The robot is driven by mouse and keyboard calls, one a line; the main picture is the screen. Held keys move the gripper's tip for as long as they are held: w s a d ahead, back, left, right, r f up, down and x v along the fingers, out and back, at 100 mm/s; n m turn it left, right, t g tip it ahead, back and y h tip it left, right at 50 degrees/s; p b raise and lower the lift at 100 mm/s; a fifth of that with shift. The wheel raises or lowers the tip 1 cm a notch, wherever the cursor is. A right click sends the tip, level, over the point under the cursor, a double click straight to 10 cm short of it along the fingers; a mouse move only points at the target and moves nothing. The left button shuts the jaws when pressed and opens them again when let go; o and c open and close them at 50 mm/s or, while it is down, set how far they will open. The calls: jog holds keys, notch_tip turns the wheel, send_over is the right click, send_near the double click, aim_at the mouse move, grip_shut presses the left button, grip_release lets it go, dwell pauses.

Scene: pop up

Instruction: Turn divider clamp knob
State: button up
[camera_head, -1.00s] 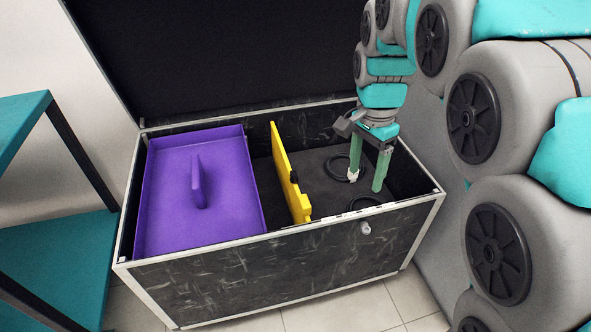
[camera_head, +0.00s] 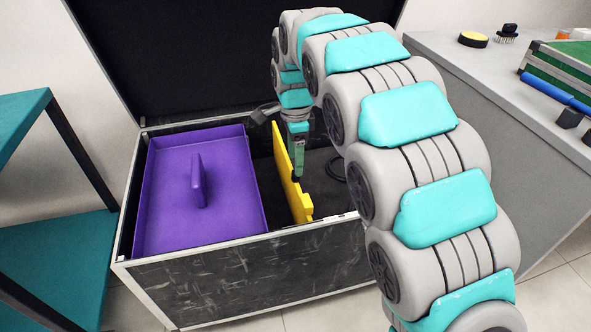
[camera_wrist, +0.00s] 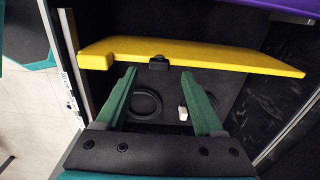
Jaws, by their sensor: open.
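The yellow divider (camera_head: 281,153) stands upright in the black case, and it spans the wrist view (camera_wrist: 215,57). Its clamp knob (camera_wrist: 159,63) is a small black piece on the divider's near face in the wrist view. My gripper (camera_wrist: 159,74) is open, with one green finger on each side of the knob's line and the knob just past the tips. I cannot tell whether the fingers touch it. In the head view my gripper (camera_head: 299,160) points down beside the divider's right face and largely hides the knob.
A purple tray (camera_head: 160,200) with an upright handle fills the case's left part. Black cable rings (camera_wrist: 145,104) and a small white piece (camera_wrist: 183,113) lie on the case floor. The case's front wall (camera_head: 250,280) and open lid (camera_head: 200,60) bound the space. A grey counter (camera_head: 500,120) stands right.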

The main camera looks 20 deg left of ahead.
notch_tip(320, 180, down, 4)
jog(key=shift+f, duration=0.2)
jog(key=shift+c, duration=0.2)
grip_shut()
dwell(0.3)
